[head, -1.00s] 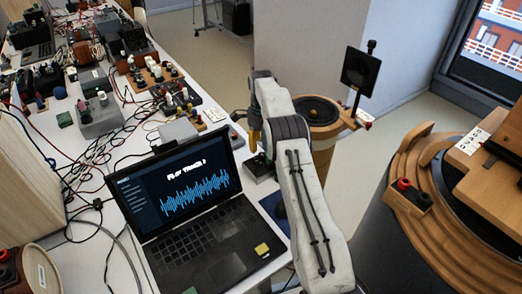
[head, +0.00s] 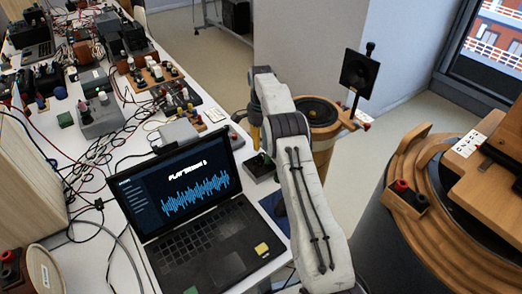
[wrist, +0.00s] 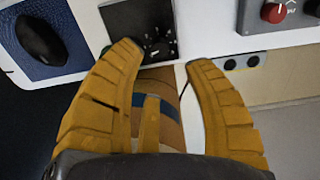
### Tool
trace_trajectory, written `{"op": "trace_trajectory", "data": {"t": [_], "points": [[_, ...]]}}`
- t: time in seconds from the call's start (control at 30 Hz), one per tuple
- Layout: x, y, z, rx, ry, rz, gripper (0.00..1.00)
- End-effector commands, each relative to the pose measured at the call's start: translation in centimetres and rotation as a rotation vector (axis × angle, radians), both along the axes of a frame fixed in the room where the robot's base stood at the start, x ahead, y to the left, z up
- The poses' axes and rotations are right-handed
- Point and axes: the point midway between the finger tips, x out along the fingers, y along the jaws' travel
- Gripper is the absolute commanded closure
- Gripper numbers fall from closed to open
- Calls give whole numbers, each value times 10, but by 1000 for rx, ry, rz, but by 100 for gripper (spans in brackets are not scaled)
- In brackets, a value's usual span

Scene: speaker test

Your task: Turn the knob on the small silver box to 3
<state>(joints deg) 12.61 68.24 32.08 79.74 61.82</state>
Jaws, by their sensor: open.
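My gripper (wrist: 164,58) is open and empty in the wrist view, its two yellow fingers spread wide. Just beyond the fingertips is a small box with a dark top (wrist: 135,16), at the table edge. It carries a black knob (wrist: 157,47) with white dial marks around it; the pointer's number is too small to read. The left fingertip is near the box's lower left corner. I cannot tell whether they touch. The box also shows in the head view (head: 261,168), right of the laptop, below my gripper (head: 254,136), its sides greyish.
An open laptop (head: 206,247) stands left of the box. A grey box with a red knob (wrist: 274,13) is to the right in the wrist view. A blue panel with a black oval (wrist: 40,38) is at left. Cables and devices crowd the table behind.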

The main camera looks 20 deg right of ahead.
Motion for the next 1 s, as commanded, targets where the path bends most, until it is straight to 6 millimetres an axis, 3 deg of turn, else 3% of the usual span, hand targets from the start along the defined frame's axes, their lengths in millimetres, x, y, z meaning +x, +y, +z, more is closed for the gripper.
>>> {"op": "trace_trajectory", "data": {"t": [0.23,0.7,1.0], "points": [[-1,0,-7,1,2,141,53],[0,0,-61,0,1,145,53],[0,0,-73,-1,-1,144,53]]}}
